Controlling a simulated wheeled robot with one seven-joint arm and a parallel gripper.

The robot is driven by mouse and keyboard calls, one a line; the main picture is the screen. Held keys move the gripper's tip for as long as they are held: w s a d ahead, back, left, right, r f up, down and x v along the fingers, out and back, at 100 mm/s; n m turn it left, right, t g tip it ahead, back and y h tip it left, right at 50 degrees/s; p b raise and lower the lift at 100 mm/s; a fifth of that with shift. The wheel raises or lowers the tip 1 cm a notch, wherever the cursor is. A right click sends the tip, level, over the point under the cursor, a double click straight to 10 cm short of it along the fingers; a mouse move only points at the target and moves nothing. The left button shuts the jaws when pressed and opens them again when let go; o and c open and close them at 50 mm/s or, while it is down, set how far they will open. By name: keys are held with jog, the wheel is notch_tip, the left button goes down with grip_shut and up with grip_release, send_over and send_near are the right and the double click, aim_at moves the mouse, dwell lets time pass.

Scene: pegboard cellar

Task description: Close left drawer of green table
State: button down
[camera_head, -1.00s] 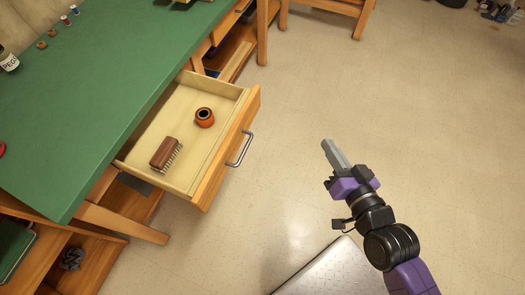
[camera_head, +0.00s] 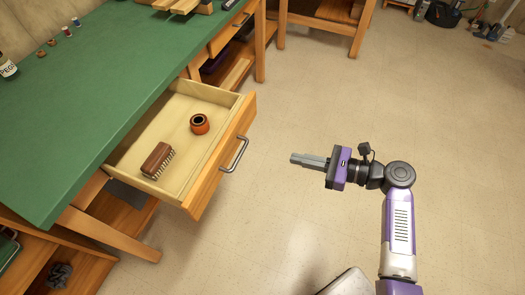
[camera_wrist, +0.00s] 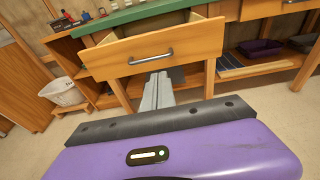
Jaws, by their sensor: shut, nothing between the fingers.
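The green table (camera_head: 75,120) fills the left of the head view. Its left drawer (camera_head: 219,174) is pulled well out, with a wooden front and a metal bar handle (camera_head: 234,155). Inside lie a brown brush (camera_head: 157,159) and a small orange ring-shaped pot (camera_head: 200,124). My gripper (camera_head: 294,159) is shut and empty, to the right of the drawer front and apart from it, pointing at it. In the wrist view the drawer front (camera_wrist: 190,47) with its handle (camera_wrist: 150,58) is ahead, above the fingertips (camera_wrist: 158,78).
A second drawer front (camera_head: 225,35) farther along the table looks shut. Open shelves are below the tabletop. The wrist view shows a white bin (camera_wrist: 64,92) at left. The floor (camera_head: 310,100) around my arm is clear.

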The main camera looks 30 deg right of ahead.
jog(key=b+x, duration=0.1)
jog(key=x, duration=1.3)
jog(key=b, duration=0.6)
send_near(172, 130)
jog(key=w+a+r, duration=0.1)
jog(key=w, duration=0.1)
jog(key=w+a, duration=0.2)
jog(key=w+a+r, duration=0.1)
jog(key=w+a, duration=0.1)
jog(key=shift+w+r, duration=0.3)
jog(key=shift+w, duration=0.1)
jog(key=shift+w+a+r, duration=0.1)
jog(key=shift+w+a, duration=0.3)
jog(key=shift+w, duration=0.1)
jog(key=shift+w+r, duration=0.1)
jog(key=shift+r, duration=0.15)
jog(key=shift+a+r, duration=0.1)
jog(key=shift+a, duration=0.05)
